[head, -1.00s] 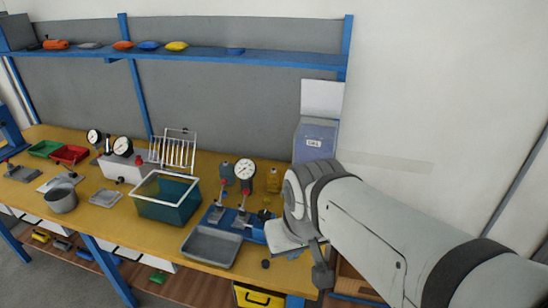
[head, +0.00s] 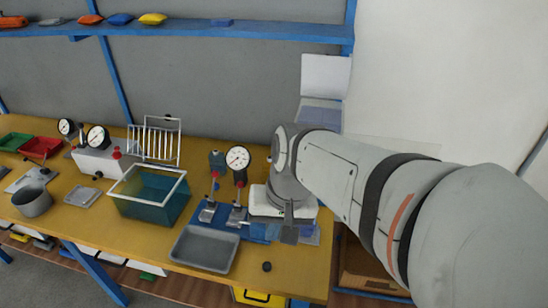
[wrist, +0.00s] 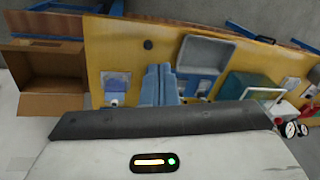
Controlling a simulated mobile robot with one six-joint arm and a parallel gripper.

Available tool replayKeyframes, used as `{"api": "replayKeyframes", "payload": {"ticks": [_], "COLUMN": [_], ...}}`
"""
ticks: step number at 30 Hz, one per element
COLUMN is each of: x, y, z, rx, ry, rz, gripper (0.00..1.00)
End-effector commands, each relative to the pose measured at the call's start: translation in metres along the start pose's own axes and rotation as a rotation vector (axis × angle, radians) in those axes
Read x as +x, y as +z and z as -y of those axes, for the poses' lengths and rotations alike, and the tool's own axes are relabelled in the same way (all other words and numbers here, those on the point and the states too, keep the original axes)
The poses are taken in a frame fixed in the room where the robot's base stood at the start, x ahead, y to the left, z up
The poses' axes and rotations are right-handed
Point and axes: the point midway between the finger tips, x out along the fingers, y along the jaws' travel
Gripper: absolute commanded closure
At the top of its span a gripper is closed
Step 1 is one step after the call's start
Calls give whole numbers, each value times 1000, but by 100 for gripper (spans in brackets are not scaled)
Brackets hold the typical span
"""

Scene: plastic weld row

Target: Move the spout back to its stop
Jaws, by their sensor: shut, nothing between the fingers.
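I cannot make out the spout for certain in either view. The blue fixture (head: 222,227) with two upright clamps and a round dial gauge (head: 238,158) stands on the yellow bench. Its right end is hidden behind my gripper. My gripper (head: 290,234) is at the right end of the fixture, low over the bench. Its fingers look dark and shut, with nothing seen between them. Whether it touches anything cannot be told.
A grey tray (head: 205,248) lies left of my gripper, with a teal tank (head: 152,194) beyond it. A small black knob (head: 267,266) is near the bench's front edge. A blue-white patch (wrist: 115,84) and a cardboard box (wrist: 38,75) show in the wrist view.

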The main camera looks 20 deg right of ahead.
Motion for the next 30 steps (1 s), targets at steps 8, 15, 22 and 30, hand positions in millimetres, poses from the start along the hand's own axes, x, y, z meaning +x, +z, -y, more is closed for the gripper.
{"api": "replayKeyframes", "payload": {"ticks": [8,15,22,30], "x": [105,130,126,118], "y": [-26,-103,-141,-150], "z": [-19,-88,-189,-220], "rx": [870,1434,1644,1668], "ry": [-453,-1046,-1547,-1717], "rz": [410,654,732,739], "gripper": [100,100,100,100]}}
